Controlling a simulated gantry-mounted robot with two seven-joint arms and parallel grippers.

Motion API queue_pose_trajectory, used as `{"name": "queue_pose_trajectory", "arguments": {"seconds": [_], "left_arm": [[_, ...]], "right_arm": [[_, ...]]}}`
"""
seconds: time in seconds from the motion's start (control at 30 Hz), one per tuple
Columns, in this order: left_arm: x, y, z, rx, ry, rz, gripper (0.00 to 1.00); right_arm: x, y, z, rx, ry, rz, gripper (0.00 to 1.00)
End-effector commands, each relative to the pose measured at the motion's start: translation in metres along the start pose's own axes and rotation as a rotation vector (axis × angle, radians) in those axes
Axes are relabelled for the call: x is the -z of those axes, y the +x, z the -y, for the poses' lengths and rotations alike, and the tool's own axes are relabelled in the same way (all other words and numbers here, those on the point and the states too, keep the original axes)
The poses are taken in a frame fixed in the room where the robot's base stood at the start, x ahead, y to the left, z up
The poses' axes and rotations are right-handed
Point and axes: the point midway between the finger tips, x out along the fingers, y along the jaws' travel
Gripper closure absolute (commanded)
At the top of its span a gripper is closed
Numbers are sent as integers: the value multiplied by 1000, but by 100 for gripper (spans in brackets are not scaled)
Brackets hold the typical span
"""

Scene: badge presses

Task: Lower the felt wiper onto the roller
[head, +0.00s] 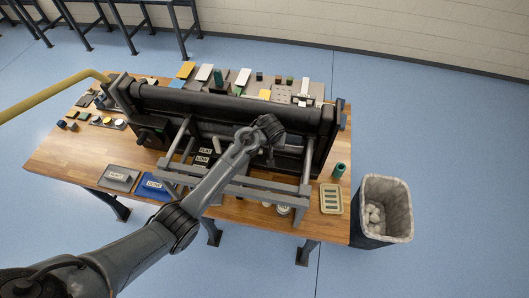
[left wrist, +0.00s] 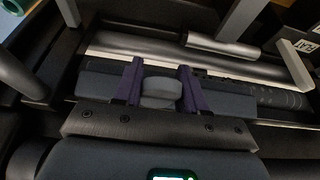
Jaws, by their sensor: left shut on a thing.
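In the left wrist view, the purple fingers of my left gripper (left wrist: 161,90) are shut on the grey grip of a long dark bar, which looks like the felt wiper (left wrist: 100,84). The bar runs left to right across the view. A smooth silver cylinder, which looks like the roller (left wrist: 150,48), lies just beyond it and roughly parallel. I cannot tell whether the bar touches the cylinder. In the head view my left arm reaches into the press frame, and its wrist hides the fingers and most of the wiper. My right gripper is in neither view.
The black press (head: 230,106) fills the middle of the wooden table (head: 60,155), with frame rails around my wrist. A bin (head: 384,190) stands right of the table.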

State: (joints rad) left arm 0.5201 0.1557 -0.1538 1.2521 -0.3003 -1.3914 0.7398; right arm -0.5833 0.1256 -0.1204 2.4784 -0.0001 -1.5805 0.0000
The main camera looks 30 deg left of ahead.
Motion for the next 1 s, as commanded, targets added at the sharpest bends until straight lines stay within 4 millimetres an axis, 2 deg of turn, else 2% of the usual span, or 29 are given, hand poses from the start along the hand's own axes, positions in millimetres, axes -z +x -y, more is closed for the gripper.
{"name": "queue_pose_trajectory", "arguments": {"seconds": [0.4, 0.97, 1.0], "left_arm": [[-3, 10, 0, 1, 3, -212, 100], [-3, 11, 0, 0, 1, -243, 100], [-3, 11, 0, 0, 1, -243, 54]], "right_arm": [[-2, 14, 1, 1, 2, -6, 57], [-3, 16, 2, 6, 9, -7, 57], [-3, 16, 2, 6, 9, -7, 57]]}}
